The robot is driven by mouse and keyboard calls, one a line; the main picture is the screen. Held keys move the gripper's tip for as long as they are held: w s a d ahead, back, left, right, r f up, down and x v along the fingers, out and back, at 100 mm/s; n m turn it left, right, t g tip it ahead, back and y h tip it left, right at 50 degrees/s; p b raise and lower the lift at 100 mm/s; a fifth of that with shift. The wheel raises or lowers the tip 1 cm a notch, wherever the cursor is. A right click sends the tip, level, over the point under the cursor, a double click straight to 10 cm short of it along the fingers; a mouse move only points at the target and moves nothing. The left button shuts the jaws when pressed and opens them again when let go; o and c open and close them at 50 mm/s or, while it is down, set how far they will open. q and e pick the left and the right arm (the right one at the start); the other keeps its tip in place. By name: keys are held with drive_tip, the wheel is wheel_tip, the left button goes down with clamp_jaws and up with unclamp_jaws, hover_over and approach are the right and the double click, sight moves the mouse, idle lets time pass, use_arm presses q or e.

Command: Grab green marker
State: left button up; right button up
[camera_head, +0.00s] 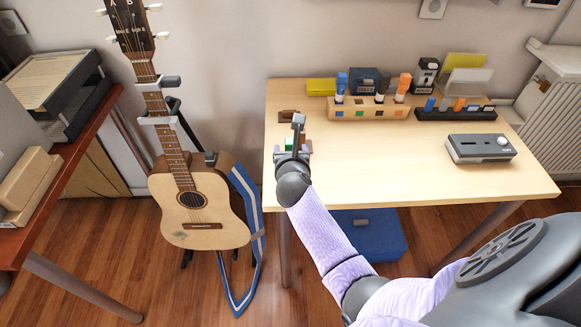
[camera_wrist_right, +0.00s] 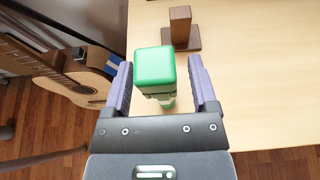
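The green marker (camera_wrist_right: 155,68) stands upright on the light wooden table (camera_head: 400,180), near its left edge. In the right wrist view its square green top sits between the two purple-grey fingers of my right gripper (camera_wrist_right: 160,85). Gaps show on both sides of it, so the gripper is open around the marker. In the head view my right gripper (camera_head: 295,140) is over the table's left side, and only a bit of the green marker (camera_head: 288,142) shows behind it. My left gripper is not in view.
A small brown wooden stand (camera_wrist_right: 183,30) is just beyond the marker. A wooden rack (camera_head: 368,113) with several coloured markers and a dark organiser (camera_head: 455,113) stand at the back. A grey device (camera_head: 480,149) lies at right. A guitar (camera_head: 200,210) stands left of the table.

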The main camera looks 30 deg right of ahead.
sight(291, 140)
clamp_jaws()
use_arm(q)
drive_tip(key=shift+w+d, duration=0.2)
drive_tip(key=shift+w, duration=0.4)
use_arm(e)
wheel_tip(291, 140, up, 4)
drive_tip(key=p, duration=0.3)
drive_tip(key=shift+r, duration=0.15)
wheel_tip(291, 140, up, 5)
drive_tip(key=p, duration=0.3)
drive_tip(key=shift+r, duration=0.2)
drive_tip(key=shift+r+p, duration=0.25)
drive_tip(key=shift+p, duration=0.1)
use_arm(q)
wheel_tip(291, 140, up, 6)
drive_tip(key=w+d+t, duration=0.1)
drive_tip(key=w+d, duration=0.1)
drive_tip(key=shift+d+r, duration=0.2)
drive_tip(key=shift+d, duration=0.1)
use_arm(e)
drive_tip(key=shift+f, duration=0.1)
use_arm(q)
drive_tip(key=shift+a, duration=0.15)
use_arm(e)
drive_tip(key=shift+o, duration=0.8)
unclamp_jaws()
